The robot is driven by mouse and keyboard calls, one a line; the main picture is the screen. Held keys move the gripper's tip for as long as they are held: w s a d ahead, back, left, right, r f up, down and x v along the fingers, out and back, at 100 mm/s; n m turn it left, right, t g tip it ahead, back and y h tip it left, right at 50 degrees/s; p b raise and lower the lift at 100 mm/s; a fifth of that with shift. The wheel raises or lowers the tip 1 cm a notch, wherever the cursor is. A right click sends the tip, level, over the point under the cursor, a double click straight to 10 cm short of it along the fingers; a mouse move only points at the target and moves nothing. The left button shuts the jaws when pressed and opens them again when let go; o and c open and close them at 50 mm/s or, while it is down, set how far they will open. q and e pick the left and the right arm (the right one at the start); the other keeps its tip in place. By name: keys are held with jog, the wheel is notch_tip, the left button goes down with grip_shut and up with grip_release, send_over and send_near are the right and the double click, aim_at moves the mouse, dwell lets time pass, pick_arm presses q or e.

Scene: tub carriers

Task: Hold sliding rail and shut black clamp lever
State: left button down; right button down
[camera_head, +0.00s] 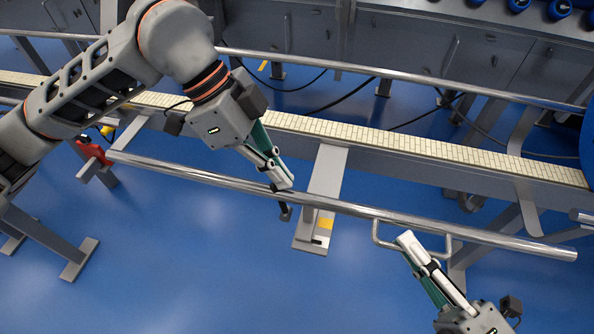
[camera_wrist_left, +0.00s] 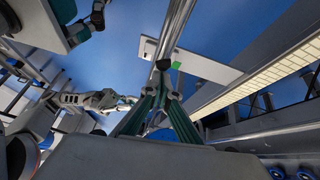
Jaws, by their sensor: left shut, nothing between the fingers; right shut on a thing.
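The sliding rail (camera_head: 420,216) is a long shiny tube running across the head view, with a U-shaped handle (camera_head: 378,238) on its near side. My right gripper (camera_head: 408,240) is shut on the handle. My left gripper (camera_head: 282,186) is shut and empty, its fingertips at the rail, beside the grey bracket plate (camera_head: 322,180). A small black part, apparently the clamp lever (camera_head: 285,212), shows just below the rail under those fingertips. In the left wrist view the fingertips (camera_wrist_left: 163,66) meet in front of the rail (camera_wrist_left: 173,22); I cannot tell whether they touch the lever.
A conveyor with a pale slatted belt (camera_head: 400,144) runs behind the rail, with grey machine cabinets beyond it. A red part (camera_head: 93,151) is near the rail's left end. A grey stand (camera_head: 78,258) is at lower left. The blue floor in front is clear.

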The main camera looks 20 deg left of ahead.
pick_arm(q)
jog(key=shift+s+a+f+h, duration=0.1)
jog(key=shift+a+f+h, duration=0.1)
jog(key=shift+a+h, duration=0.7)
jog(key=shift+a+f+h, duration=0.15)
jog(key=shift+a+h, duration=0.25)
jog(key=shift+h, duration=0.9)
jog(key=shift+d, duration=0.1)
jog(key=shift+r, duration=0.1)
